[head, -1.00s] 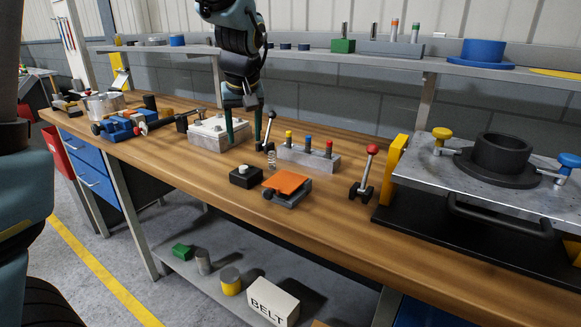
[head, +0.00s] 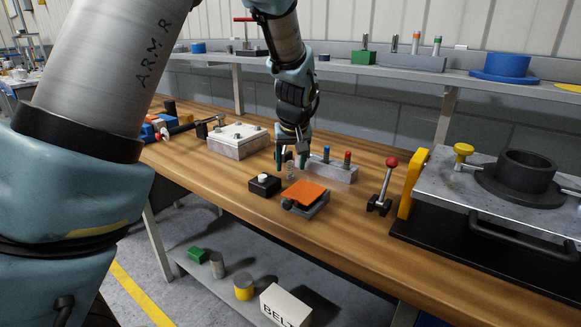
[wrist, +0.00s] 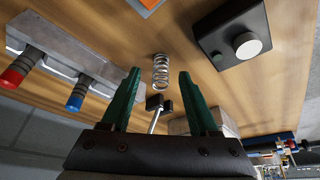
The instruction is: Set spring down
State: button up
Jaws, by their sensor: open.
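The spring (head: 290,171) is a small silver coil standing on the wooden bench, between the black box with the white button and the block of coloured pegs. It also shows in the wrist view (wrist: 161,72), with bench around it. My gripper (head: 289,161) is open, its green fingers pointing down at the spring. In the wrist view the two fingers (wrist: 159,80) lie on either side of the spring with a visible gap at each side. In the head view the fingers partly cover the spring's top.
Close by are the black box (head: 264,185), the orange-topped block (head: 304,193) and the grey peg block (head: 335,173). A red-knobbed lever (head: 386,185) and a metal plate fixture (head: 440,189) stand to the right. A white-topped block (head: 238,141) is behind left. The front bench strip is clear.

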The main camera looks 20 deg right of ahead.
jog(key=shift+x, duration=0.85)
jog(key=shift+c, duration=0.2)
grip_shut()
